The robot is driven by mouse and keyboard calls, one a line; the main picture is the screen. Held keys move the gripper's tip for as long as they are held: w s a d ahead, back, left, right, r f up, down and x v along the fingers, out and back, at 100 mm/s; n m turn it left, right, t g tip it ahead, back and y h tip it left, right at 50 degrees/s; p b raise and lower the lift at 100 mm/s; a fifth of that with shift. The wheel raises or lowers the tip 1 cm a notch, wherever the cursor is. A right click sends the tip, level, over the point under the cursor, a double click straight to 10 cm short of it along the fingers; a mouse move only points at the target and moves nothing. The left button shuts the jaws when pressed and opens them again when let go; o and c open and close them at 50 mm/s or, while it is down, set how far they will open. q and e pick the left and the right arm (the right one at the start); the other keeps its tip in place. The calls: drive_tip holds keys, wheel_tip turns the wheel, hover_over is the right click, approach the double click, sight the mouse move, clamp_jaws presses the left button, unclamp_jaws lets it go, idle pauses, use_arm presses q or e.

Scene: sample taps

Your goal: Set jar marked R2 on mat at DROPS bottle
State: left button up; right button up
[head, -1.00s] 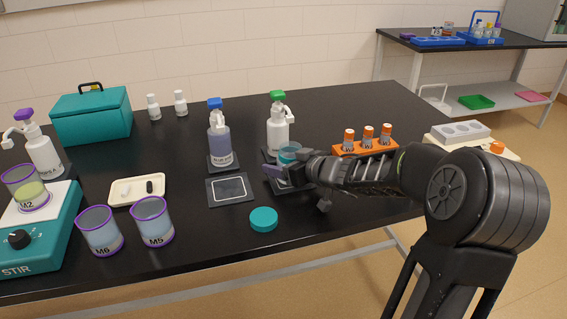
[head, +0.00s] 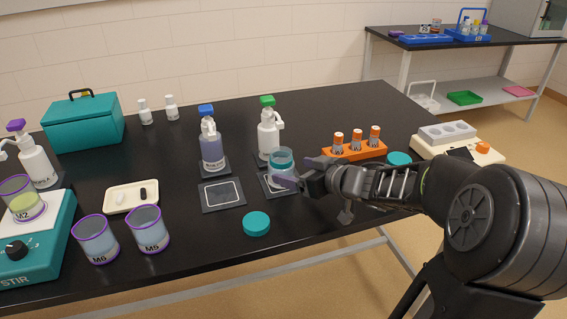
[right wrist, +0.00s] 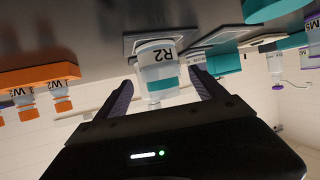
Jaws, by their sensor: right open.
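The jar marked R2 (right wrist: 158,65), clear with a teal band, shows its label in the right wrist view. In the head view the jar (head: 281,160) stands upright on a dark mat (head: 268,187) in front of the green-topped pump bottle (head: 268,140). My right gripper (head: 303,175) is open at the jar's right side, and in the right wrist view its two fingers sit apart with the jar beyond and between them. I cannot read DROPS on any bottle. My left gripper is not in view.
A blue-topped bottle (head: 212,152) stands behind an empty mat (head: 222,195). A teal lid (head: 257,223) lies at the front, another lid (head: 398,158) at right. An orange rack (head: 354,150) with vials stands behind my right arm. Jars M6 (head: 97,240) and M5 (head: 147,230) stand at front left.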

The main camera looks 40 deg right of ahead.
drive_tip(key=shift+v, duration=1.2)
drive_tip(key=shift+s, duration=0.2)
idle(1.4)
